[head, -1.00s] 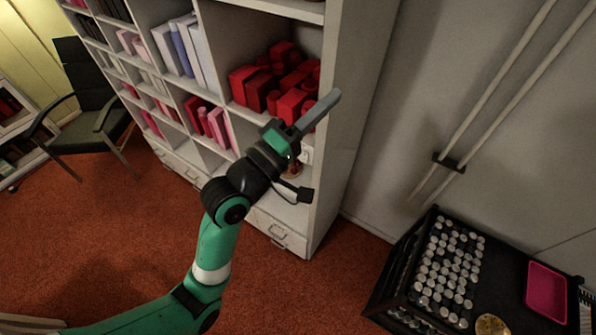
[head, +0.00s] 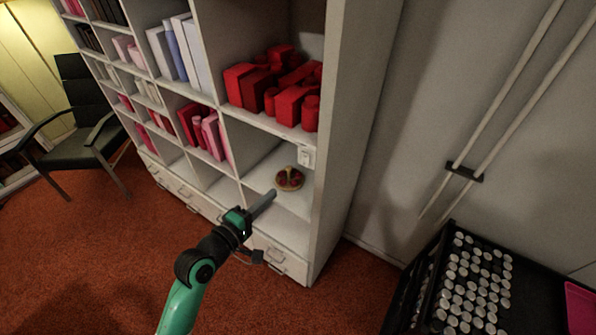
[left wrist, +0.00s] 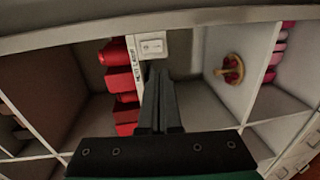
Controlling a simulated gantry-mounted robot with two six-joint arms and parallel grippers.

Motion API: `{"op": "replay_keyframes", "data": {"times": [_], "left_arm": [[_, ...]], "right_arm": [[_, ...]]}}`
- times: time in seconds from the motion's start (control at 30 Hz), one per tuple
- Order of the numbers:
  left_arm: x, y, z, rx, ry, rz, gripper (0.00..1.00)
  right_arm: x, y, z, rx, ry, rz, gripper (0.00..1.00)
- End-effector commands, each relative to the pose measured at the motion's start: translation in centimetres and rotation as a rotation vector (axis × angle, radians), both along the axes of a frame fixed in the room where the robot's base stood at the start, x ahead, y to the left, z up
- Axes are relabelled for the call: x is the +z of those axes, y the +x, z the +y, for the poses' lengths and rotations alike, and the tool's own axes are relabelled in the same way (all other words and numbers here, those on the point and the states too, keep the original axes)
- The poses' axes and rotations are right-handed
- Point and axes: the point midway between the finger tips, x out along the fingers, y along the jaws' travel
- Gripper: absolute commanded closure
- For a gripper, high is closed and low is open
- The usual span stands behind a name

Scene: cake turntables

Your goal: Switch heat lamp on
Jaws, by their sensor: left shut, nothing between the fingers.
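A small white switch (head: 306,156) is on the right side of the white shelf unit, just below the shelf with the red boxes. In the left wrist view the white switch plate (left wrist: 152,46) shows beside a strip with lettering too small to read surely. My left gripper (head: 263,204) is shut and empty, in front of the lower compartment and apart from the switch. In the left wrist view its fingers (left wrist: 158,80) point towards the switch, their tips just below it in the picture. No lamp can be made out. My right gripper is out of view.
A small round gold and red item (head: 289,179) stands in the compartment below the red boxes (head: 285,85). The shelf unit's side panel (head: 350,130) stands right of the switch. A black rack of white-capped jars (head: 472,285) is at the lower right.

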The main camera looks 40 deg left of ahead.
Motion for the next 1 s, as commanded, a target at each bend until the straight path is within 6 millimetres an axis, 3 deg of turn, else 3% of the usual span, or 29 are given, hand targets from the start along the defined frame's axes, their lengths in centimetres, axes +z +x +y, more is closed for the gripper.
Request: {"op": "replay_keyframes", "data": {"times": [0.17, 0.6, 0.8, 1.0], "left_arm": [[-0.3, 2.1, 0.3, -0.002, 0.002, -0.002, 1.0], [-1.5, 11.0, 1.9, -0.002, 0.001, -0.001, 1.0], [-1.7, 13.2, 2.4, -0.001, 0.001, -0.001, 1.0], [-1.6, 13.5, 2.4, 0.0, 0.001, -0.001, 1.0]], "right_arm": [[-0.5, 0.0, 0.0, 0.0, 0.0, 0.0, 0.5], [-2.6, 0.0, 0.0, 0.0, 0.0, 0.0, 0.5], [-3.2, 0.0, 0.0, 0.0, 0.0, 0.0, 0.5], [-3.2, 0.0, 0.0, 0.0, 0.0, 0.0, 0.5]]}}
